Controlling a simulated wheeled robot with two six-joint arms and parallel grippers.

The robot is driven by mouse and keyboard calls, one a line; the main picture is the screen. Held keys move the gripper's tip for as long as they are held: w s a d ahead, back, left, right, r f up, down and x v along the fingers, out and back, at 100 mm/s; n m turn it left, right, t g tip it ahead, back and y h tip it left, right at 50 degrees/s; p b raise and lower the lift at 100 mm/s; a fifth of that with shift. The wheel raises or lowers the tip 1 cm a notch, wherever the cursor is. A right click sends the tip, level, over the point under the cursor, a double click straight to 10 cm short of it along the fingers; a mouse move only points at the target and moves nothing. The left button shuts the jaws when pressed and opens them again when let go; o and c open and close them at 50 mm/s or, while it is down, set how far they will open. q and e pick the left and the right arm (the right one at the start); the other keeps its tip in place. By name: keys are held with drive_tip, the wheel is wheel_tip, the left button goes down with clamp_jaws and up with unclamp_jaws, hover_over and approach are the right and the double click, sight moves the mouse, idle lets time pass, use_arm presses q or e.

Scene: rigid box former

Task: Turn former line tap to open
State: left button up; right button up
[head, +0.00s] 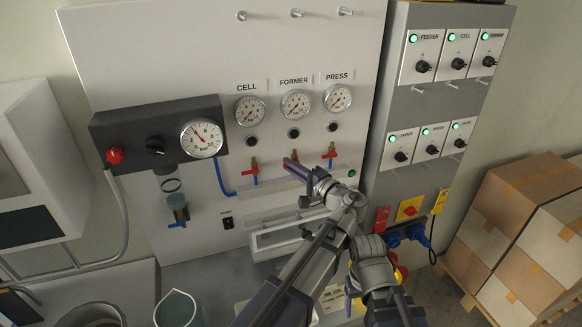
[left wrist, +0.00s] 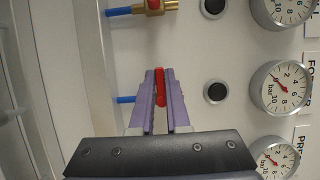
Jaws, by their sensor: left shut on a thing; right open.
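The former tap sits on the white panel under the gauge marked FORMER (head: 295,104). In the left wrist view its red handle (left wrist: 160,87) stands between my left fingertips, lying across the line of the blue pipe (left wrist: 126,99). My left gripper (head: 292,166) is shut on this handle. In the head view the gripper hides most of the tap. My right gripper (head: 370,300) is low in the head view, away from the panel, partly hidden by arm links; it appears open and empty.
The cell tap (head: 254,171) and press tap (head: 331,155) flank the former tap closely, with red handles. Black knobs sit above the taps. A regulator (head: 155,140) is on the left; a grey switch cabinet (head: 410,105) is on the right. Cardboard boxes (head: 520,235) stand far right.

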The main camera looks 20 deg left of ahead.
use_arm(q)
clamp_jaws()
drive_tip(key=n+p, duration=0.1)
drive_tip(key=n+h+p, duration=0.1)
drive_tip(key=n, duration=0.1)
drive_tip(key=shift+d+f+g, duration=0.1)
drive_tip(key=shift+f+g, duration=0.15)
drive_tip(key=shift+g, duration=0.05)
drive_tip(key=shift+w+d+f+n+t+h+p, duration=0.3)
drive_tip(key=shift+n+h+p, duration=0.6)
drive_tip(key=shift+n, duration=0.85)
drive_tip(key=shift+w+d+f+n+t+h+p, duration=0.1)
drive_tip(key=shift+d+f+n+t+h+p, duration=0.3)
drive_tip(key=shift+n+h, duration=1.1)
drive_tip(key=shift+w+d+f+n+t+h+p, duration=0.25)
drive_tip(key=shift+n+h+p, duration=0.6)
drive_tip(key=shift+n, duration=1.1)
